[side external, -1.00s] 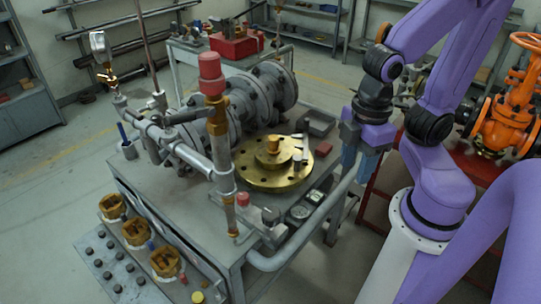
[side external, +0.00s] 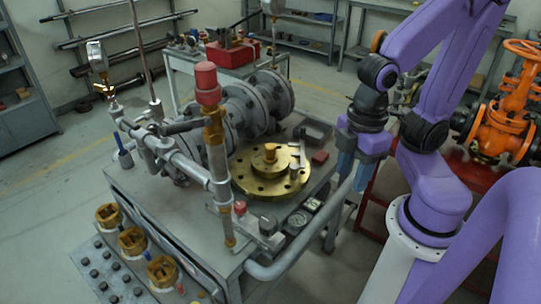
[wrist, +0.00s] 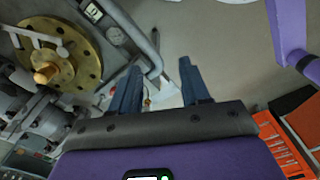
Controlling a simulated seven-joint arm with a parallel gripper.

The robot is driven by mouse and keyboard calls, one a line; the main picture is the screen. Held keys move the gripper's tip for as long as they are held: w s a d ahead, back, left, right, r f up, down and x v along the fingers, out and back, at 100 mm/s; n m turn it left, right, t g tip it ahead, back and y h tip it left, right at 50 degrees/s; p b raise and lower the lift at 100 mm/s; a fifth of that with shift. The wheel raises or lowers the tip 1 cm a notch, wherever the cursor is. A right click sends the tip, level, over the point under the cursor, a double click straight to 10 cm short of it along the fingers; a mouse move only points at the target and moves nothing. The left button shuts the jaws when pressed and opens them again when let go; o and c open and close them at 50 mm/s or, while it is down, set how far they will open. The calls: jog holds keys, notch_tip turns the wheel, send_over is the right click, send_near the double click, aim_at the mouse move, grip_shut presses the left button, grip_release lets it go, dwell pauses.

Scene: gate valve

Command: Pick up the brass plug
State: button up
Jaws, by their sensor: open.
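The brass plug (side external: 270,152) is a short upright cylinder at the centre of a round brass flange (side external: 246,178) on the grey workbench. The plug also shows in the wrist view (wrist: 46,73), at the left, well outside the space between the fingers. My gripper (side external: 353,176) is to the right of the flange, beyond the bench edge, pointing down with blue fingers. In the wrist view my gripper (wrist: 159,68) is open and empty, with floor and part of the bench pipe behind the fingers.
Silver fittings (side external: 295,163) stand on the flange's right side. A red-capped vertical pipe (side external: 207,85) rises left of it. Gauges (side external: 297,221) and a grey rail pipe (side external: 300,245) line the bench's near right edge. Orange valves (side external: 497,130) stand at right.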

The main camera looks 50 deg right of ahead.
jog(key=o, duration=0.6)
jog(key=shift+c, duration=0.2)
